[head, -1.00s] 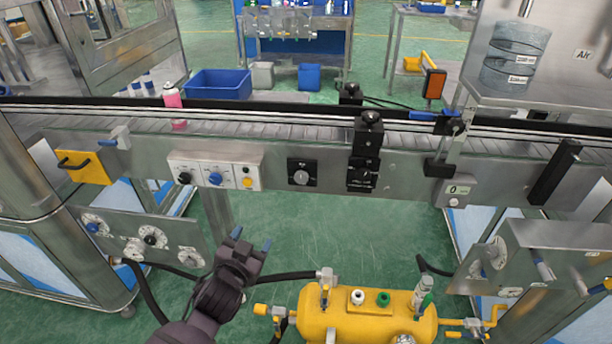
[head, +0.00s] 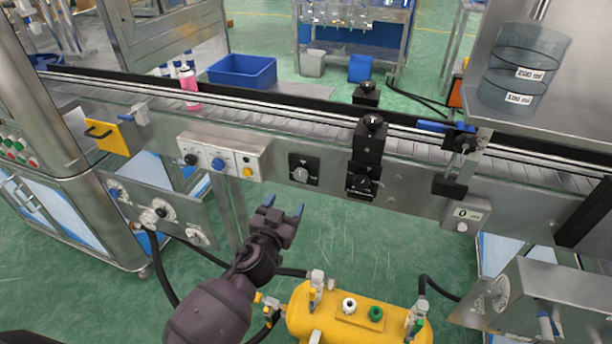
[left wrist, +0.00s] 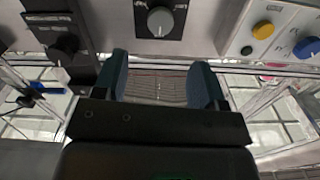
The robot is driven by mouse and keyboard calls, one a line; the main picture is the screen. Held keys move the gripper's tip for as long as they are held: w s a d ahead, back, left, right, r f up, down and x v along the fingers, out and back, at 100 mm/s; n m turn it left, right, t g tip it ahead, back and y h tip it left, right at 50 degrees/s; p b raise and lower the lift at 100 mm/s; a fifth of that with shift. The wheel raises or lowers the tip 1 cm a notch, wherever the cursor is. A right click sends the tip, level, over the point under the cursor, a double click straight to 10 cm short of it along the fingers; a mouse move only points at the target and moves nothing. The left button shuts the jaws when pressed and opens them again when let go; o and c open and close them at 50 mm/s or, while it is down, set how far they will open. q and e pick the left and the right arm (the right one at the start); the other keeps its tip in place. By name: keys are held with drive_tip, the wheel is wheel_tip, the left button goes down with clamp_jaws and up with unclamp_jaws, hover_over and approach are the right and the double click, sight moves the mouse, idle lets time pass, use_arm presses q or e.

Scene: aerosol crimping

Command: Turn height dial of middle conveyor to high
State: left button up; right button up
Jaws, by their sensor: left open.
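A black square plate with a round grey dial (head: 301,172) is on the front face of the middle conveyor (head: 410,180). The dial also shows at the top of the left wrist view (left wrist: 160,20). A second, black dial (head: 361,185) sits to its right under a black block; it is at the left in the left wrist view (left wrist: 65,46). The markings are too small to tell which is the height dial. My left gripper (head: 283,209) is open and empty, below and slightly left of the grey dial, apart from it. My right gripper is not in view.
A control box (head: 222,157) with black, blue and yellow knobs is left of the dial. A pink can (head: 189,88) stands on the belt. A yellow tank (head: 360,318) is below the gripper. A counter box (head: 465,214) hangs at the right. Open floor lies under the conveyor.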

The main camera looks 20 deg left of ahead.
sight(300, 177)
use_arm(q)
drive_tip(key=shift+n, duration=0.6)
drive_tip(key=w, duration=1)
drive_tip(key=shift+w+r+b, duration=0.1)
drive_tip(key=shift+w+b, duration=0.2)
drive_tip(key=shift+w, duration=0.05)
drive_tip(key=c, duration=0.9)
